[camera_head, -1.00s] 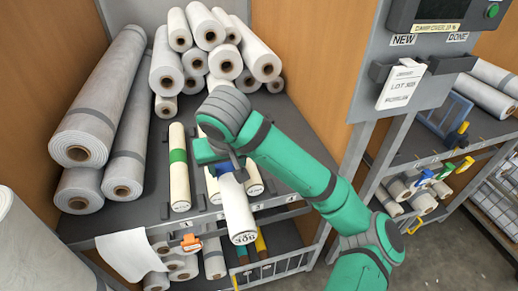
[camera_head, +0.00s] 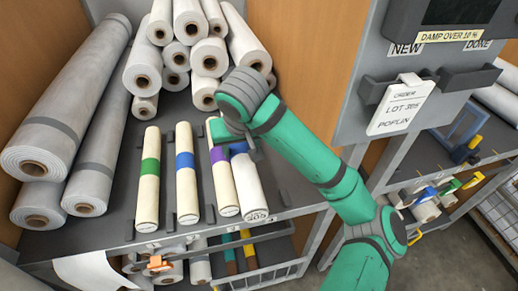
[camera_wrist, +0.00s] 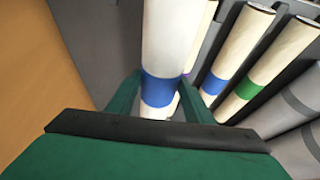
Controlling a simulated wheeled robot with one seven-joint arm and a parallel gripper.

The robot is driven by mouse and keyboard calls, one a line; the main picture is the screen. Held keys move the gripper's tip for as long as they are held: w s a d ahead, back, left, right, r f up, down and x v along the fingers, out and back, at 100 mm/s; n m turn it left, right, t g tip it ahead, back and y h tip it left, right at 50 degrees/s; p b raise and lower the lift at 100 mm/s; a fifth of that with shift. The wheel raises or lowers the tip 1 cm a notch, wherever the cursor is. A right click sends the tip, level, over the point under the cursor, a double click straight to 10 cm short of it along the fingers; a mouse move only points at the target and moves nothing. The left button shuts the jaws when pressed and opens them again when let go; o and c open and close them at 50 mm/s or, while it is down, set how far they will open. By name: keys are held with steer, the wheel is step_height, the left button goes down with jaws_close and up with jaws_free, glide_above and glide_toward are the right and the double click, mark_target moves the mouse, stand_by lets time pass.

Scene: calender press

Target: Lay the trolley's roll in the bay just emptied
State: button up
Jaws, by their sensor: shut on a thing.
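A blue-banded roll (camera_head: 186,175) and a green-banded roll (camera_head: 149,180) lie further left, with dark dividers between. The held roll hides its bay's floor.
Large grey rolls (camera_head: 70,90) lie at the left and white rolls (camera_head: 195,50) are stacked behind. A wooden panel (camera_head: 310,60) closes the right side. An order card (camera_head: 402,107) reading LOT 305 POPLIN hangs on the grey post.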

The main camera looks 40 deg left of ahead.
steer(key=w+a+f, duration=0.1)
steer(key=w, duration=0.1)
steer(key=w+a+f, duration=0.1)
steer(key=w+f, duration=0.1)
steer(key=w+a+f, duration=0.1)
steer(key=w, duration=0.1)
steer(key=shift+w+a+f, duration=0.1)
steer(key=shift+f, duration=0.1)
steer(key=w+f, duration=0.4)
steer(key=shift+w+a+f, duration=0.1)
steer(key=shift+a+f, duration=0.05)
steer(key=shift+a, duration=0.05)
steer(key=f, duration=0.1)
steer(key=w+f, duration=0.1)
steer(key=f, duration=0.1)
steer(key=shift+s+d+f, duration=0.1)
steer(key=shift+d+f, duration=0.05)
steer(key=shift+f, duration=0.2)
steer(key=shift+s+a, duration=0.25)
steer(key=shift+a, duration=0.1)
steer(key=o, duration=1.2)
steer(key=shift+f, duration=0.1)
steer(key=shift+o, duration=0.8)
steer(key=shift+d, duration=0.15)
